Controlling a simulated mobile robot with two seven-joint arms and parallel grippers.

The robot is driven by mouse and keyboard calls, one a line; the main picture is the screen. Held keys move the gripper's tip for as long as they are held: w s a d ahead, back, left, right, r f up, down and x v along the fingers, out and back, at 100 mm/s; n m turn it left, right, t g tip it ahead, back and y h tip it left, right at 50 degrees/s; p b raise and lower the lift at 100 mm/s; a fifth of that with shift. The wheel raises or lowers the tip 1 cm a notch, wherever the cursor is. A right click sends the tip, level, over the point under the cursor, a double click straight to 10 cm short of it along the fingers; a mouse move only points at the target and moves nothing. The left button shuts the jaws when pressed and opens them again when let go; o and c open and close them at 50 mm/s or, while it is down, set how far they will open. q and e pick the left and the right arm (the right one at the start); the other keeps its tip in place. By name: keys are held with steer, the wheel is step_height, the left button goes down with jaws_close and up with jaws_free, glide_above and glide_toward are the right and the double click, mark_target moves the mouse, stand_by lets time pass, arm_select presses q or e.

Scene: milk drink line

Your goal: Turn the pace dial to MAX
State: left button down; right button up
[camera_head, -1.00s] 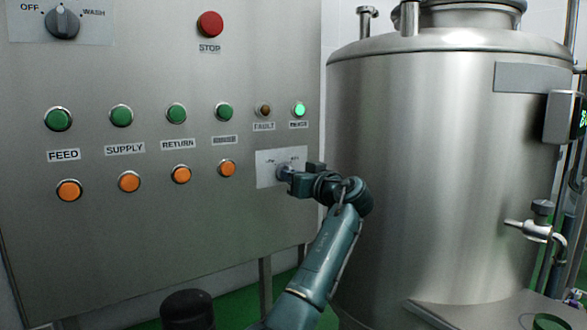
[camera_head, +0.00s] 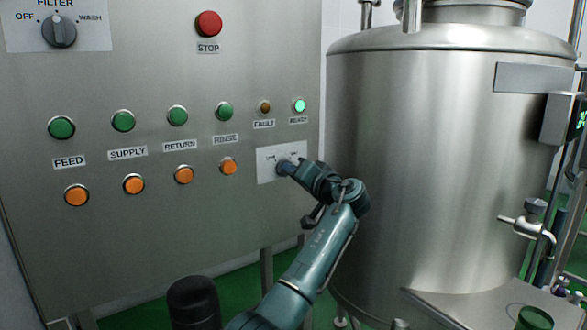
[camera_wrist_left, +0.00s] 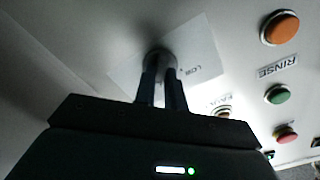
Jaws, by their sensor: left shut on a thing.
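The pace dial (camera_head: 282,168) is a small grey knob on a pale plate (camera_head: 265,175) at the lower right of the steel control panel. My left gripper (camera_head: 286,168) is shut on it, with its wrist tilted to the lower right. In the left wrist view the two dark fingers (camera_wrist_left: 161,88) close around the round dial (camera_wrist_left: 159,56). The word LOW shows on the plate (camera_wrist_left: 205,72) there. The gripper hides part of the dial, so I cannot tell where its pointer stands. My right gripper is not in view.
Green buttons (camera_head: 177,115) and orange buttons (camera_head: 183,175) sit left of the dial. A lit green lamp (camera_head: 299,106) is above it. A red STOP button (camera_head: 209,24) and a FILTER knob (camera_head: 60,31) are higher up. A large steel tank (camera_head: 440,160) stands close on the right.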

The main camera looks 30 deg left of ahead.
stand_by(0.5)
arm_select(q)
steer(key=c, duration=1.5)
jaws_free()
steer(key=shift+o, duration=0.2)
steer(key=shift+d, duration=0.15)
steer(key=b+v, duration=0.1)
steer(key=v, duration=1.2)
